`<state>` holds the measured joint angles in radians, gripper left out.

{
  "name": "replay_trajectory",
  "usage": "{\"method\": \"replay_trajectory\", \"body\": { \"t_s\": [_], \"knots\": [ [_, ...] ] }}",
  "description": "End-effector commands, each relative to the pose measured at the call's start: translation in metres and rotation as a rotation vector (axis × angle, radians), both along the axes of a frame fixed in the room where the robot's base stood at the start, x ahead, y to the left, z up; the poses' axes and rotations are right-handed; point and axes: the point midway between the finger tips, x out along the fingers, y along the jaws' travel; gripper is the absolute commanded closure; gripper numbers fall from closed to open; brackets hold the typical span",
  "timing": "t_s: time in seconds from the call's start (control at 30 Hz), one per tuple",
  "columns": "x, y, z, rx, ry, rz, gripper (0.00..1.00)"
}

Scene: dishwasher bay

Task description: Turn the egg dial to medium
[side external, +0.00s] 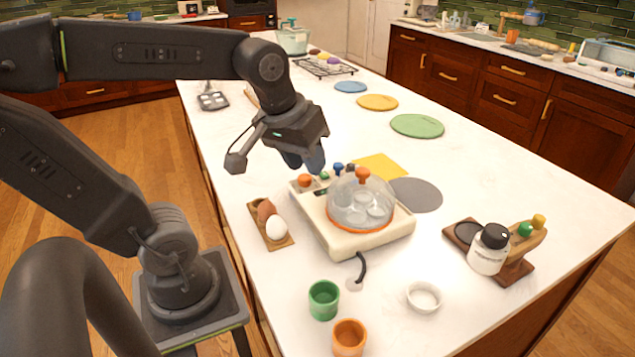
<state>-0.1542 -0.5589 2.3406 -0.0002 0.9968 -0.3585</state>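A cream egg cooker (322,222) stands on the white counter under a clear dome lid (362,200) with an orange knob on top. Along its back left edge are several small knobs: an orange one (305,180), a green one (324,176) and a blue one (338,169). I cannot tell which is the egg dial, or its setting. My gripper (313,168) points down just above and behind these knobs, close to the green one. Whether it touches a knob is unclear. Its fingers are seen from the side, so their opening is hidden.
A wooden tray (283,241) with a brown and a white egg lies left of the cooker. A green cup (323,299), an orange cup (349,338) and a white dish (424,297) stand in front. A jar (488,255) stands right.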

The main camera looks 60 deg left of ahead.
Motion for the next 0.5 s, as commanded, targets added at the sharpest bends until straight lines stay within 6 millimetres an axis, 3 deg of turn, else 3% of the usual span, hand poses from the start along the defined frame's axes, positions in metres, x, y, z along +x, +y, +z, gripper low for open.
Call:
{"method": "replay_trajectory", "body": {
  "t_s": [0.1,0.3,0.5],
  "knots": [
    [0.03,0.043,0.004,-0.112,0.092,0.423,0.57],
    [0.059,0.114,0.001,-0.247,0.2,1.057,0.55],
    [0.067,0.153,-0.005,-0.299,0.248,1.389,0.55]
  ]
}}
